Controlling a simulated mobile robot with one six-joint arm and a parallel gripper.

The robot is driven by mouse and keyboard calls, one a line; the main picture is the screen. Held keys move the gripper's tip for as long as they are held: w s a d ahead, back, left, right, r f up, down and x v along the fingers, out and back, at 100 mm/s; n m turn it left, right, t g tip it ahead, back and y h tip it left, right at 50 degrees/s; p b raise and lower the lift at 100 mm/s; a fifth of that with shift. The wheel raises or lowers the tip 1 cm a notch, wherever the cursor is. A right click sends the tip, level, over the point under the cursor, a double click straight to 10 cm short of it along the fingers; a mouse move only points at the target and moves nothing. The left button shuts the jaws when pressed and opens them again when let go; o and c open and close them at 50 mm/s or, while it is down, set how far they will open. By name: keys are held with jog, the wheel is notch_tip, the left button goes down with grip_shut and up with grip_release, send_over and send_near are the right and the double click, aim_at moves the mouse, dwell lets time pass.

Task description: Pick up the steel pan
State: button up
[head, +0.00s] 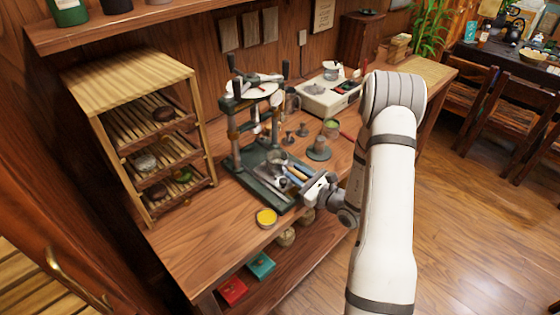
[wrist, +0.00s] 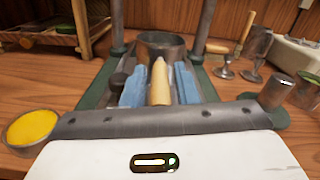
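The steel pan (wrist: 161,43) is a small round steel vessel with a pale wooden handle that points toward my wrist camera. In the head view the pan (head: 276,157) is on the base of the green press. My gripper (wrist: 160,80) has blue finger pads, one on each side of the handle. A narrow gap shows between each pad and the handle, so the fingers look open around it. In the head view my gripper (head: 296,174) reaches in from the right, low over the press base. The pan's underside is hidden.
The green press (head: 233,135) has upright posts around the pan. A bowl of yellow stuff (head: 266,217) is near the table's front edge. Small metal pieces (head: 318,150) and a white scale (head: 328,98) stand to the right. A slatted wooden rack (head: 150,140) stands left.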

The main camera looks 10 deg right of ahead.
jog(key=shift+w+a, duration=0.15)
jog(key=shift+w, duration=0.1)
jog(key=shift+c, duration=0.4)
grip_shut()
jog(key=shift+r, duration=0.1)
